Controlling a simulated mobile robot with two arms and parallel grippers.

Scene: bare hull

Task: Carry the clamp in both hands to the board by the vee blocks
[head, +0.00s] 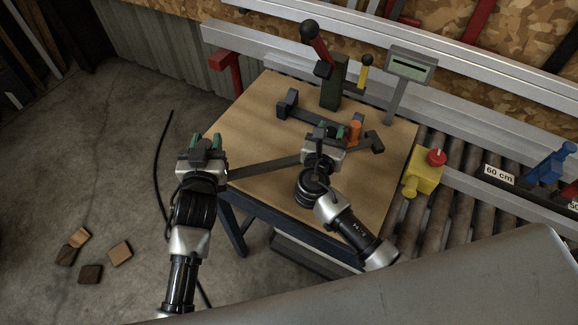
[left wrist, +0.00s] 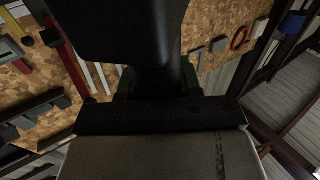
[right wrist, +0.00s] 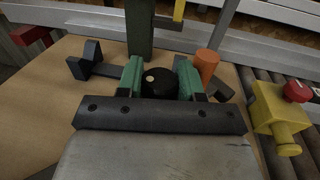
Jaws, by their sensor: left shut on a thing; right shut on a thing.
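The clamp shows as a long dark bar (head: 265,167) spanning between my two grippers, over the wooden top of a bench (head: 240,130). My left gripper (head: 206,146) is shut on its left end, just off the bench's left edge. My right gripper (head: 326,134) is shut on it above the bench top. In the right wrist view a black round part (right wrist: 160,83) sits between the green finger pads. In the left wrist view a large dark shape (left wrist: 130,35) fills the top and hides the grip. I cannot pick out the board or the vee blocks with certainty.
A dark piece with an end block (head: 287,103), an orange cylinder (head: 355,131), a green post with a red lever (head: 332,85) and a grey display (head: 411,65) stand beyond my right gripper. A yellow box with red button (head: 424,177) is beside rollers. Wooden blocks (head: 120,253) lie on the floor.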

